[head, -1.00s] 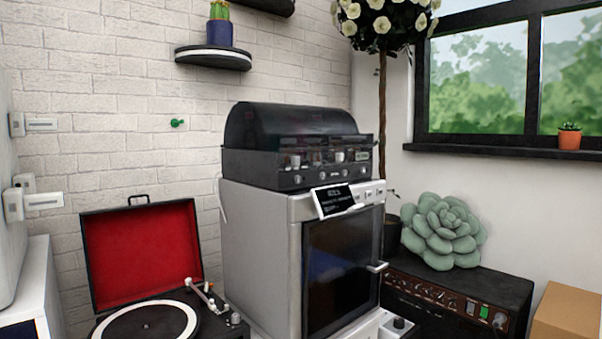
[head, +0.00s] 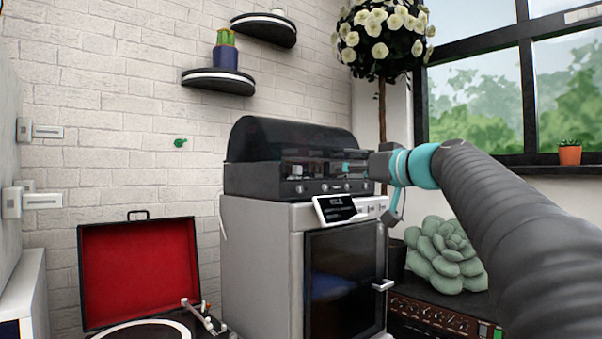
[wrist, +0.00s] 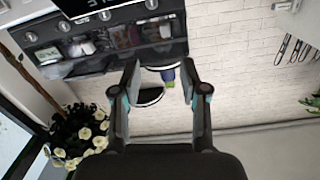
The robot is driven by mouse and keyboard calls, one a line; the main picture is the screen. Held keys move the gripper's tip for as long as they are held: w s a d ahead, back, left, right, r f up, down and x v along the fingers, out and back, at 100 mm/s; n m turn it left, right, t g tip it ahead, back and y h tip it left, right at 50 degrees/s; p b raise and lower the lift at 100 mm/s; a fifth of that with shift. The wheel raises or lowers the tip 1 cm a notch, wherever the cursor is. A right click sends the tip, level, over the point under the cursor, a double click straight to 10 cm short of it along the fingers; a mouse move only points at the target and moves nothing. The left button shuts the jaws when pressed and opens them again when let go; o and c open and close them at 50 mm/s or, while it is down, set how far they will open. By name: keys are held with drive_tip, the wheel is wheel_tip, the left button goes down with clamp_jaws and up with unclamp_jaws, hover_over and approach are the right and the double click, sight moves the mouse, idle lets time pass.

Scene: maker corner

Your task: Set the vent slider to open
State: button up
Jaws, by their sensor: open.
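I cannot pick out a vent slider for certain in either view. A black machine (head: 250,180) with a domed dark lid and a row of front knobs stands on a grey cabinet unit (head: 260,250). Its knobbed front (wrist: 115,37) shows upside down at the top left of the wrist view. My gripper (wrist: 161,68) is open and empty, its two fingers apart, with the machine's edge beyond the tips. In the head view my gripper (head: 368,166) is at the machine's right front and hides part of it; whether it touches cannot be told.
A small display (head: 335,208) is tilted on the cabinet's top front, above a dark glass door (head: 340,270) with a handle. An open red-lined record player (head: 140,265) stands left. A flowering tree (head: 380,40) and a succulent (head: 440,255) are right. Shelves (head: 218,80) hang behind.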

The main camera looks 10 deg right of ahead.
sight(300, 168)
drive_tip(key=w+a+p, duration=0.1)
drive_tip(key=w+a, duration=0.1)
drive_tip(key=w, duration=0.1)
drive_tip(key=w+a+n+p, duration=0.1)
drive_tip(key=w+a, duration=0.2)
drive_tip(key=w, duration=0.1)
drive_tip(key=w+a+n+p, duration=0.1)
drive_tip(key=w+a, duration=0.2)
drive_tip(key=w, duration=0.1)
drive_tip(key=shift+a+r+y, duration=0.2)
drive_tip(key=shift+r+y, duration=0.1)
drive_tip(key=shift+r, duration=0.1)
clamp_jaws()
